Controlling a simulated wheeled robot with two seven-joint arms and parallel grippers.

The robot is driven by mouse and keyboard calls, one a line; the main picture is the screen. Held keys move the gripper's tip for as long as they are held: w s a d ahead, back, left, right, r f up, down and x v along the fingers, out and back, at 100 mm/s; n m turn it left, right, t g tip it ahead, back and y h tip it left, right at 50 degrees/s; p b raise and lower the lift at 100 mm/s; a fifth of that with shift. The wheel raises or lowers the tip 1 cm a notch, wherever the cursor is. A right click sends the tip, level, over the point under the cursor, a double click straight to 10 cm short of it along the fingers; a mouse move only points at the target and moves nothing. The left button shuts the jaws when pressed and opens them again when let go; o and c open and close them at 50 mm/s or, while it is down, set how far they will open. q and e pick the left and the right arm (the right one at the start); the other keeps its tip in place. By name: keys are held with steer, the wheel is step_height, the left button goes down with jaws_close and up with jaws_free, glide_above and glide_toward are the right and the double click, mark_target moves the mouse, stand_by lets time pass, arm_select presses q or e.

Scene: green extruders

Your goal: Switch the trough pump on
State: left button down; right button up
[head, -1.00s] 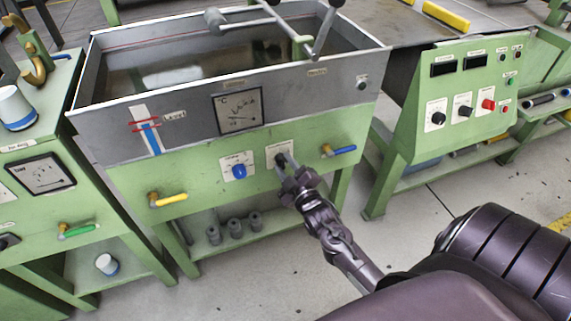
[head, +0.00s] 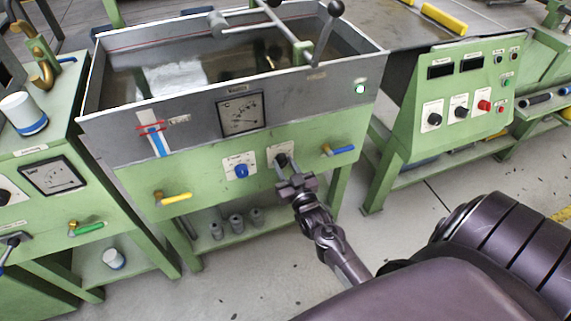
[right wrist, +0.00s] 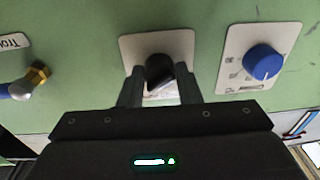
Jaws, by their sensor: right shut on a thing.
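The trough (head: 100,142) is a grey open tank on a green frame. Its front panel carries a black rotary knob on a white plate (head: 271,153), the trough pump switch as far as I can tell. My right gripper (head: 286,170) is at this knob. In the right wrist view the black knob (right wrist: 159,72) sits between the fingers of my right gripper (right wrist: 160,90), which is shut on it. The fingers hide part of the plate and its lettering. A small round lamp (head: 359,88) at the trough's upper right glows green. My left gripper is not in view.
A blue knob (head: 241,171) is close beside the gripped knob. A blue-handled valve (head: 339,151) is on its other side, and a yellow-handled valve (head: 173,199) sits lower left. A green control console (head: 463,93) stands to the right, with open floor before it.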

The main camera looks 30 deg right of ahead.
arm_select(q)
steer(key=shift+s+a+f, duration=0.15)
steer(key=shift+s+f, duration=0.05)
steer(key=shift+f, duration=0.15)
arm_select(e)
steer(key=shift+m, duration=0.5)
steer(key=o, duration=1)
steer(key=shift+c, duration=0.2)
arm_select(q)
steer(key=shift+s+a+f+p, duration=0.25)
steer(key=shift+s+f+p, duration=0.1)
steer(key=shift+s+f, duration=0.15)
arm_select(e)
steer(key=v, duration=0.7)
steer(key=shift+s, duration=0.4)
